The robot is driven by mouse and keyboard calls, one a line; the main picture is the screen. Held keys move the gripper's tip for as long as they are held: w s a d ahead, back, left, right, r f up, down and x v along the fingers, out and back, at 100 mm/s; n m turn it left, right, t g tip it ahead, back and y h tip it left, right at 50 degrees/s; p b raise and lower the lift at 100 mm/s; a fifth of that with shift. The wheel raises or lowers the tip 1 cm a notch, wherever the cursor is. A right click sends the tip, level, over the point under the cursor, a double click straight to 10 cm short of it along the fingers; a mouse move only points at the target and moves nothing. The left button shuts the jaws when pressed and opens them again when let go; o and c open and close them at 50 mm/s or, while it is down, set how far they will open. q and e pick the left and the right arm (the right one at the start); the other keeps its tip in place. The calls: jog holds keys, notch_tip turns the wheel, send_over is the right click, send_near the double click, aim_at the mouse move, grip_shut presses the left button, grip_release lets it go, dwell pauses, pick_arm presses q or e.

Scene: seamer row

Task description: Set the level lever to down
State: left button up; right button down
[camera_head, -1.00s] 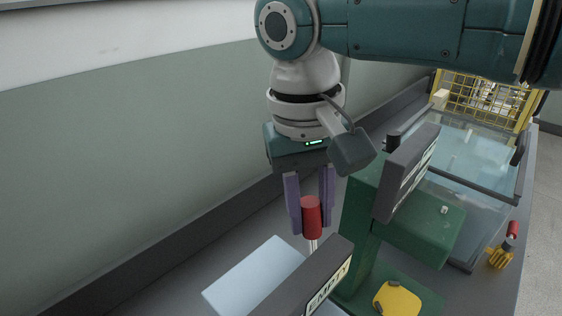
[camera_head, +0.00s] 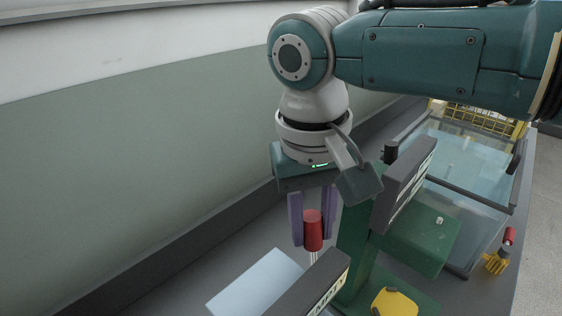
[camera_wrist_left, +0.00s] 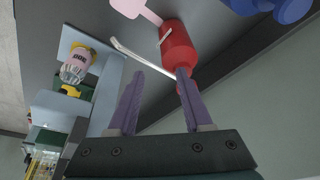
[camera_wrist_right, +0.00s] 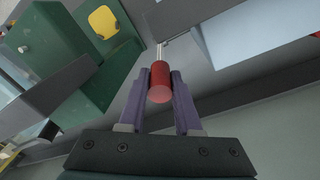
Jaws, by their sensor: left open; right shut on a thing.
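The lever has a red cylindrical handle (camera_head: 313,230) on a thin pale metal rod (camera_head: 314,257). It stands between the grey sign bar and the wall, left of the green machine (camera_head: 350,245). My right gripper (camera_head: 313,232) points down with its purple fingers on both sides of the handle, shut on it. The right wrist view shows the handle (camera_wrist_right: 160,82) between the fingers. My left gripper (camera_wrist_left: 157,82) shows only in the left wrist view, open. A red cylinder (camera_wrist_left: 178,48) lies beyond its right fingertip; I cannot tell whether they touch.
A grey sign bar (camera_head: 310,290) stands in front of the lever, and another (camera_head: 404,182) is right of my right gripper. A pale plate (camera_head: 255,283) lies left of the rod. A yellow part (camera_head: 394,302) is on the green base. Glass covers stand at the right.

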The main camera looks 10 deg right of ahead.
jog(key=s+d+t+p, duration=0.1)
jog(key=p, duration=0.2)
jog(key=s+y+p, duration=0.1)
jog(key=p, duration=0.2)
jog(key=shift+s+d+t+p, duration=0.2)
jog(key=shift+d+t+p, duration=0.1)
jog(key=shift+d+t, duration=0.1)
jog(key=c, duration=0.6)
grip_release()
jog(key=shift+r, duration=0.1)
jog(key=v, duration=1)
jog(key=shift+d+p, duration=0.2)
jog(key=shift+p, duration=0.25)
jog(key=shift+w, duration=0.1)
